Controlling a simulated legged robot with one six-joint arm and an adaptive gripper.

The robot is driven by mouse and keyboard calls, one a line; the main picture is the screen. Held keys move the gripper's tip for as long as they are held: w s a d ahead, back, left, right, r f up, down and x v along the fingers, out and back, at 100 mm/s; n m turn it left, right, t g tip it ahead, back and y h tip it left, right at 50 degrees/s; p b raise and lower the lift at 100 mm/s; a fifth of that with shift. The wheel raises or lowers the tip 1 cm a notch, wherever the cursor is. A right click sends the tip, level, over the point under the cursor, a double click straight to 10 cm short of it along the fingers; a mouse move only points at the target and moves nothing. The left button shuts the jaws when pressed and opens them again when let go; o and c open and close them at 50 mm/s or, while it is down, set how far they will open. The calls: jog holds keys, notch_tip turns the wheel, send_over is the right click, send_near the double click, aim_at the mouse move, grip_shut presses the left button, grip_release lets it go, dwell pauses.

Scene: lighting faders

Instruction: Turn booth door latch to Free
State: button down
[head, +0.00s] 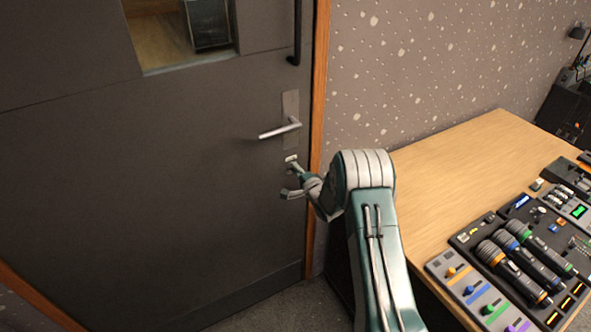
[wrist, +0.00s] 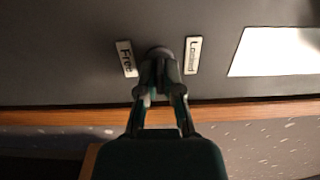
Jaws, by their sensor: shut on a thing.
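The booth door (head: 150,180) is dark grey and closed against its wooden frame. Below its lever handle, my gripper (head: 290,181) reaches the door surface. In the wrist view my gripper (wrist: 158,72) is shut on the small dark round latch (wrist: 159,51), which its fingers mostly cover. A label reading "Free" (wrist: 126,58) is left of the latch, and one that seems to read "Locked" (wrist: 193,55) is right of it. One pale label (head: 291,158) shows just above the gripper in the head view. Which way the latch points cannot be told.
The silver lever handle (head: 280,130) and its plate (head: 291,105) sit above my gripper. A dark pull bar (head: 296,35) is higher up. A wooden desk (head: 450,170) with microphones (head: 520,265) and fader panels (head: 475,290) stands to the right of my arm.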

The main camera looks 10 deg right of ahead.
jog(key=shift+d+f, duration=0.2)
jog(key=c, duration=0.8)
grip_release()
jog(key=shift+w, duration=0.1)
jog(key=shift+s+d, duration=0.1)
jog(key=shift+s, duration=0.35)
jog(key=v, duration=1.1)
